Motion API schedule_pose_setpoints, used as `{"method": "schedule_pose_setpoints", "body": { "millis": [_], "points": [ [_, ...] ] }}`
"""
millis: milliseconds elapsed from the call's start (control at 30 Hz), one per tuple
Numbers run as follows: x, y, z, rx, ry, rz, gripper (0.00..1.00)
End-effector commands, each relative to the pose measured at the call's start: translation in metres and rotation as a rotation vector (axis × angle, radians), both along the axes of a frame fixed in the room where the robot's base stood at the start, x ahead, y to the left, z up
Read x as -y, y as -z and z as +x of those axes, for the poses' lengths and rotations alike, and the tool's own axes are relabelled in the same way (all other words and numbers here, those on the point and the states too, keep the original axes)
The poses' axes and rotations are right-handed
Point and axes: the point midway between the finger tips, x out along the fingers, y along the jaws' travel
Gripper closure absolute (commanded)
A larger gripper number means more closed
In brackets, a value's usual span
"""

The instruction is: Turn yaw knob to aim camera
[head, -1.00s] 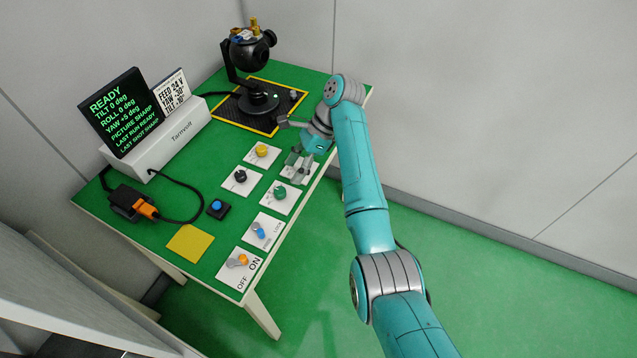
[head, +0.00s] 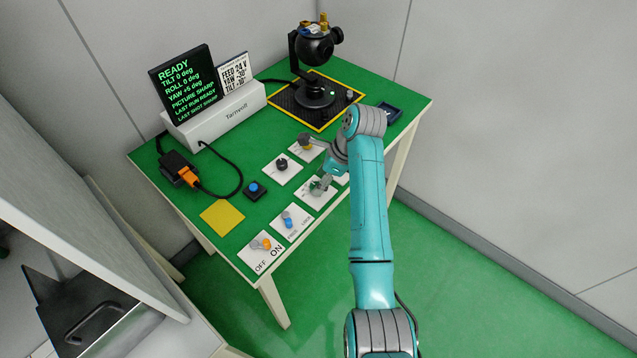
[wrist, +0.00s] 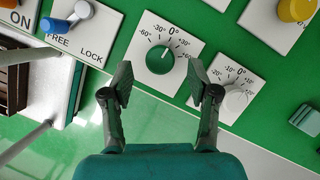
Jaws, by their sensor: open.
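The green knob (wrist: 160,59) sits on a white plate with a scale from -60° to +60°. Its white pointer line is slightly right of 0°. My gripper (wrist: 161,82) is open and empty, its fingertips apart on either side and just short of the knob. In the head view my gripper (head: 322,184) is over that plate and partly hides the knob. The black gimbal camera (head: 316,45) stands on a black pad with a yellow border. The screen (head: 186,92) reads READY, TILT 0, ROLL 0, YAW +5 deg.
A grey knob (wrist: 237,100) on a ±20° scale is close right of my gripper. A yellow knob (wrist: 296,9), black knob (head: 282,164), blue FREE/LOCK lever (wrist: 57,25), orange ON/OFF switch (head: 264,243) and blue button (head: 254,188) are also on the green table (head: 222,165).

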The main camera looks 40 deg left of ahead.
Motion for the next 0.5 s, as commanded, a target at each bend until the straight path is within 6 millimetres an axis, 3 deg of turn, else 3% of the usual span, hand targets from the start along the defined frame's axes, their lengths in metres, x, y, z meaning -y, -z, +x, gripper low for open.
{"method": "schedule_pose_setpoints", "body": {
  "millis": [200, 500],
  "points": [
    [-0.008, 0.02, -0.003, 0.0, 0.0, 0.001, 0.4],
    [-0.009, 0.024, -0.004, 0.0, 0.0, 0.001, 0.4]
  ]
}}
